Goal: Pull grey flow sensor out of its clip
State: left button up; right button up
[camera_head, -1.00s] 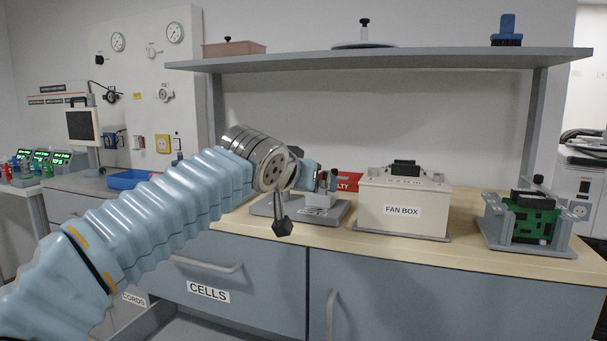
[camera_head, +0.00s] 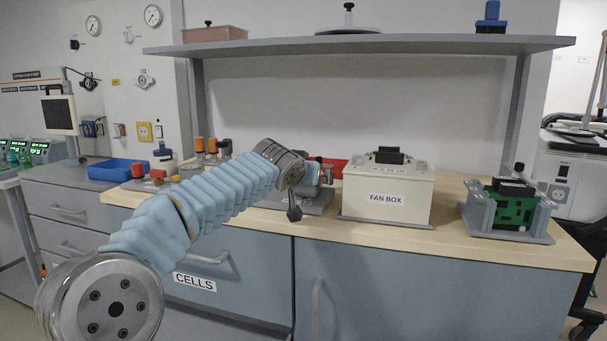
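My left arm reaches across the bench from the lower left. Its wrist hangs over a low grey stand (camera_head: 318,203) left of the fan box. One dark finger of my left gripper (camera_head: 294,207) shows below the wrist, at the stand's left side. The other finger is hidden, so the gap between them cannot be judged. Small grey and blue parts show just right of the wrist, above the stand. I cannot pick out the grey flow sensor or its clip there; the wrist covers much of that spot. My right gripper is out of view.
The fan box (camera_head: 387,196) stands close right of the stand, and a green circuit board in a grey holder (camera_head: 508,208) is farther right. A blue tray (camera_head: 117,170) and several orange-topped items stand left. A shelf (camera_head: 370,45) hangs above.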

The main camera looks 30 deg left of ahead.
pick_arm(q)
jog(key=c, duration=0.8)
jog(key=shift+r, duration=0.1)
jog(key=shift+w+r+p, duration=0.1)
jog(key=shift+r+p, duration=1)
jog(key=shift+r, duration=0.1)
jog(key=shift+r+p, duration=0.6)
jog(key=shift+r, duration=0.4)
